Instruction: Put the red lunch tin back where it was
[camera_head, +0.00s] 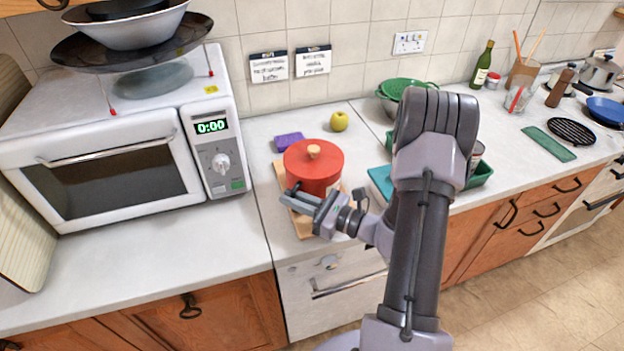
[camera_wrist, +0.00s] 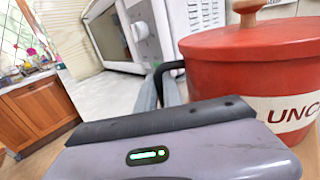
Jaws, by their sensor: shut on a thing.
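The red lunch tin (camera_head: 312,172) is round, with a red lid and a pale wooden knob. It is upright over a wooden board (camera_head: 303,228) on the counter; I cannot tell whether its base touches the board. In the wrist view the tin (camera_wrist: 240,75) fills the right side, with part of a white label reading "UNC". My gripper (camera_head: 297,196) is at the tin's near left side, shut on its dark side handle (camera_wrist: 168,68). The fingers (camera_wrist: 168,92) show only partly in the wrist view, behind my gripper's body.
A white microwave (camera_head: 110,150) stands left, with pans stacked on top. A purple item (camera_head: 288,141) and a yellow apple (camera_head: 339,121) lie behind the tin. A teal item (camera_head: 381,181) and green containers (camera_head: 482,175) are right. The counter's front left is clear.

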